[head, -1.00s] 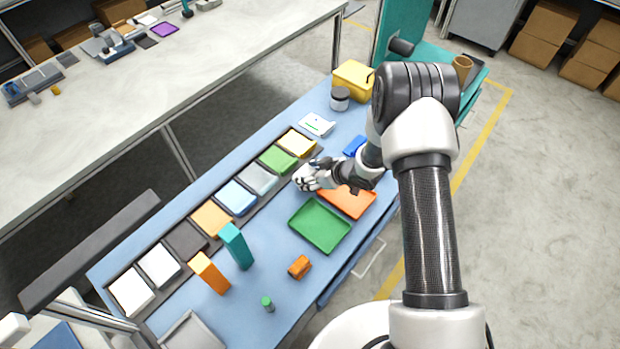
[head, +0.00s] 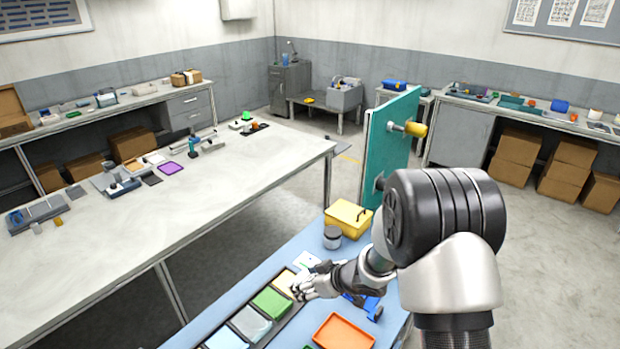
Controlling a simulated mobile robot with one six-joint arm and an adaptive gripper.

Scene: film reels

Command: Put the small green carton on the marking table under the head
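My gripper (head: 303,289) is small in the head view, above the blue bench (head: 262,262) beside a row of coloured tiles. Its fingers are too small to tell whether they are open or shut, and I see nothing clearly held. I cannot make out a small green carton for certain. A flat green tile (head: 271,303) lies in the row just left of my gripper. A small bright green thing (head: 246,116) stands far off on the long pale table (head: 235,165). I cannot identify a marking table or its head with certainty.
A yellow box (head: 348,217) and a dark-lidded jar (head: 332,237) stand at the bench's far end. A teal upright panel (head: 390,145) stands beyond. Floor is open at right.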

